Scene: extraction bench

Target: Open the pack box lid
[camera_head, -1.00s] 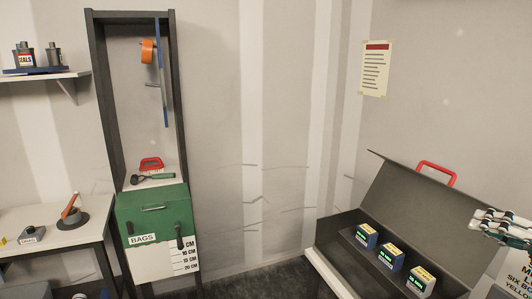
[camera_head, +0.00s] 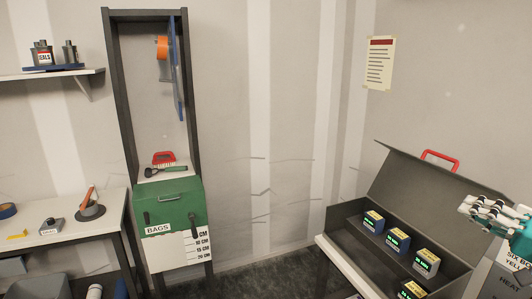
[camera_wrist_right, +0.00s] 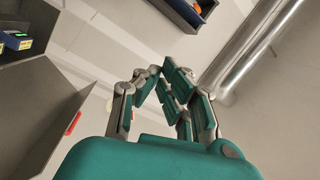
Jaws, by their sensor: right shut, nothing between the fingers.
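The pack box (camera_head: 352,239) is a dark grey case at the lower right. Its lid (camera_head: 425,190) stands open, tilted back, with a red handle (camera_head: 440,157) on its top edge. Small blue-and-yellow boxes (camera_head: 397,240) sit inside in a row. My right gripper (camera_head: 468,205) is at the right edge, in front of and to the right of the lid, apart from the handle. In the right wrist view, the gripper (camera_wrist_right: 162,76) is shut and empty; the lid (camera_wrist_right: 62,98) and handle (camera_wrist_right: 73,123) lie left of it. My left gripper is out of view.
A green-and-white bags cabinet (camera_head: 175,225) with a tall dark frame stands left of centre. A white bench (camera_head: 75,232) and a shelf (camera_head: 75,73) are at the left. A notice (camera_head: 379,63) hangs on the wall. Floor is clear between cabinet and box.

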